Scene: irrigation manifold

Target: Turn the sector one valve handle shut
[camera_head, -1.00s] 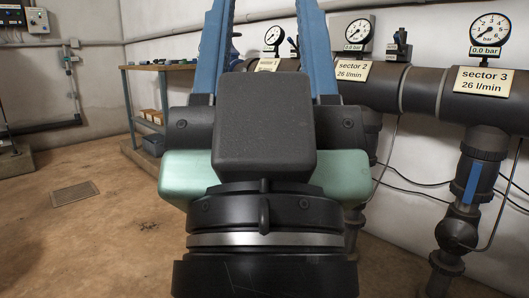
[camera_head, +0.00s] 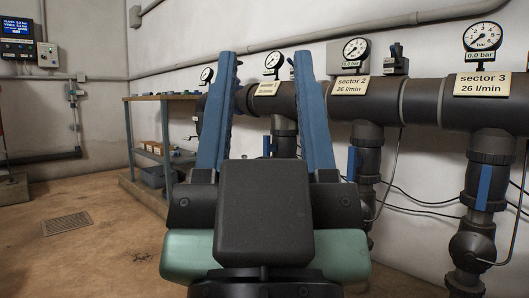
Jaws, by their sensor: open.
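The sector 1 valve handle (camera_head: 266,146) is a small blue lever, seen upright between my fingers in the picture. It sits by the branch pipe (camera_head: 284,137) under the sector 1 sign (camera_head: 267,89), whose text is hard to read now. My gripper (camera_head: 263,55) has two long blue fingers spread wide apart, pointing away from me. It is open with nothing between the fingers, and it looks nearer to me than the handle. My gripper's dark body hides the lower part of the sector 1 branch.
The sector 2 handle (camera_head: 351,163) and sector 3 handle (camera_head: 483,188) are blue and upright on branches to the right. The thick dark main pipe (camera_head: 428,101) runs along the wall. A shelf table (camera_head: 160,98) stands left. The floor at left is clear around a drain grate (camera_head: 67,223).

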